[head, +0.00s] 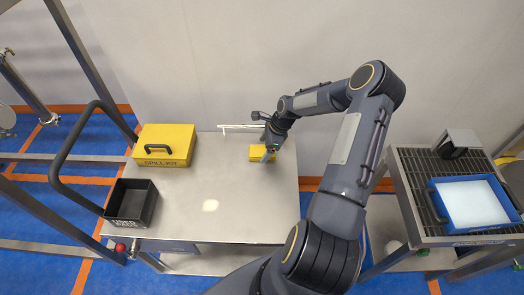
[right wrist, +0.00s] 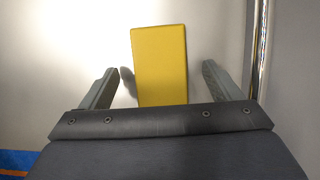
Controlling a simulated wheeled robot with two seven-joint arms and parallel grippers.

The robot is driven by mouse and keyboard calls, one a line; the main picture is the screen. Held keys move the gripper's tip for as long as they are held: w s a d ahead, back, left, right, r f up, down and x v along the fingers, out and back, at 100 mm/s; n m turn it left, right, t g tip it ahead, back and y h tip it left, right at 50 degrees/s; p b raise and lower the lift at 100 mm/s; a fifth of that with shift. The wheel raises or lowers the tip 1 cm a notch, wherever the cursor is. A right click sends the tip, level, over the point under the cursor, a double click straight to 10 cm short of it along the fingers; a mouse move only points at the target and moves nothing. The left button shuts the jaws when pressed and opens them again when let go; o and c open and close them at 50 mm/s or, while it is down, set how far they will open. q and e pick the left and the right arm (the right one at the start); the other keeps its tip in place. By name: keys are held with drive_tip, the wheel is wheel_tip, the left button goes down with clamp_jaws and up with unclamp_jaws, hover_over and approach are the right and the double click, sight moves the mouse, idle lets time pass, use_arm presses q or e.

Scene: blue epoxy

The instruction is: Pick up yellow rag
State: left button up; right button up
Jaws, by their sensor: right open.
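The yellow rag (head: 257,153) lies on the steel table (head: 215,222) near its back right part, looking like a flat yellow block. In the right wrist view the rag (right wrist: 160,62) runs between the two spread fingers, with a gap on each side. My right gripper (head: 268,151) is directly over the rag in the head view and partly covers it. In the right wrist view the right gripper (right wrist: 164,80) is open and empty. My left gripper is not in view.
A yellow spill kit case (head: 164,146) and a black open bin (head: 131,203) stand on the table's left side. A blue tray (head: 470,203) sits on a rack at right.

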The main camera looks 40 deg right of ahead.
drive_tip(key=shift+w+a+f, duration=0.15)
drive_tip(key=shift+a+f, duration=0.05)
drive_tip(key=shift+f, duration=0.3)
drive_tip(key=shift+f, duration=0.2)
drive_tip(key=shift+c, duration=0.5)
drive_tip(key=c, duration=1)
